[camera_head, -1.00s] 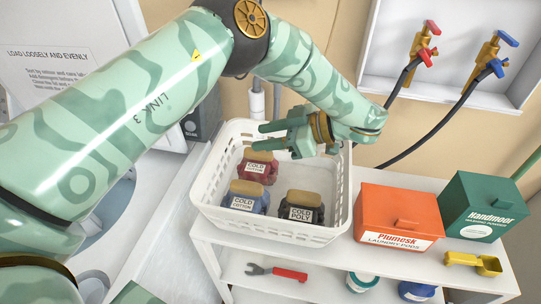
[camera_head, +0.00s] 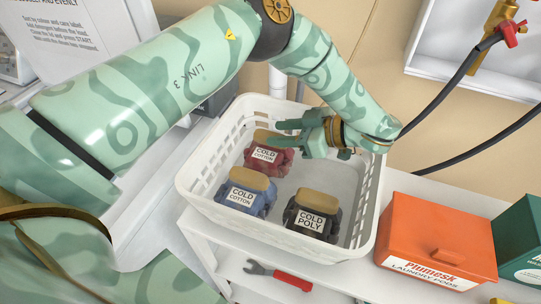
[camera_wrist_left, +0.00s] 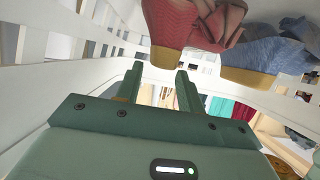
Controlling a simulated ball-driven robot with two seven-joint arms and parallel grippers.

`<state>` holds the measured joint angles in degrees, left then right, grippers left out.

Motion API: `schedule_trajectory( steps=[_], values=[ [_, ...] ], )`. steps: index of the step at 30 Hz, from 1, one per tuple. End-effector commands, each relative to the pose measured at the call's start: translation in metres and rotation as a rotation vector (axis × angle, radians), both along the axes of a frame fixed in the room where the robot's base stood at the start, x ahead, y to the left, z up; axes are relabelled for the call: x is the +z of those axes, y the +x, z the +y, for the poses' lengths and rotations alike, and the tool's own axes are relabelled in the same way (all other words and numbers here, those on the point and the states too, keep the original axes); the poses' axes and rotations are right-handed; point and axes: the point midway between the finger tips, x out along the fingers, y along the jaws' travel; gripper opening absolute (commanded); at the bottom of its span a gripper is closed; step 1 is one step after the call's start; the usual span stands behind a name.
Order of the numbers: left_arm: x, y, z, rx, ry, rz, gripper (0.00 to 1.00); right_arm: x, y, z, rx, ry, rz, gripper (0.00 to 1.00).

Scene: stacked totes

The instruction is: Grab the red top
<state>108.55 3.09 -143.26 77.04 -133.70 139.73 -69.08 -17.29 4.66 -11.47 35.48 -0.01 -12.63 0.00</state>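The red top (camera_head: 268,157) is a dark red folded garment with a tan band and a "COLD COTTON" label. It sits at the back of the white basket (camera_head: 200,200) and also shows in the left wrist view (camera_wrist_left: 190,22). My left gripper (camera_head: 270,133) is at the red top's upper right, its fingers overlapping the tan band in the head view. In the wrist view the gripper (camera_wrist_left: 155,75) has its fingers apart with nothing between them, and the top lies beyond the tips. Whether they touch is unclear. My right gripper is not in view.
A blue garment (camera_head: 247,192) and a black "COLD POLY" garment (camera_head: 312,215) sit in front of the red top. The basket's slotted walls surround them. An orange box (camera_head: 436,235) and a green box (camera_head: 522,240) stand to the right. Hoses and a tap (camera_head: 497,30) are behind.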

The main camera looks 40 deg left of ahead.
Motion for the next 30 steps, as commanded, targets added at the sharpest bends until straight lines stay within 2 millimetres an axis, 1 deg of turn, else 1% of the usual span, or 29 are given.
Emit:
schedule_trajectory(
  steps=[1, 3, 6, 14, 15, 17, 18, 27, 30],
  values=[
    [-0.005, -0.003, 0.009, 0.003, -0.002, 0.004, 0.38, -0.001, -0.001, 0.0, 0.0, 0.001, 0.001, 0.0],
    [-0.01, -0.005, 0.018, 0.003, -0.002, 0.004, 0.38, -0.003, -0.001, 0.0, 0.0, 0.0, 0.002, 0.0],
    [-0.014, -0.007, 0.028, 0.001, -0.002, 0.002, 0.38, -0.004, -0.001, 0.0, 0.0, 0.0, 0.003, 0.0],
    [-0.014, -0.008, 0.031, 0.0, 0.0, 0.001, 0.38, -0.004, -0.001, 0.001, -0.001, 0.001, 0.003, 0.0],
    [-0.014, -0.008, 0.031, 0.0, 0.0, 0.001, 0.27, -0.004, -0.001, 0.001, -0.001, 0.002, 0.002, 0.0],
    [-0.014, -0.008, 0.03, 0.0, 0.0, 0.001, 0.1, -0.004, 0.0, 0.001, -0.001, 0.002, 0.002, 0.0],
    [-0.014, -0.008, 0.03, 0.0, 0.0, 0.001, 0.0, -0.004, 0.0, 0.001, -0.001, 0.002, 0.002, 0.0],
    [-0.013, -0.008, 0.03, 0.0, 0.0, 0.001, 0.0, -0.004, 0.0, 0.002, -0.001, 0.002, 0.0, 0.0],
    [-0.01, -0.008, 0.03, -0.001, 0.0, 0.0, 0.0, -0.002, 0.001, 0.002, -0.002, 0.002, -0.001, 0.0]
  ],
)
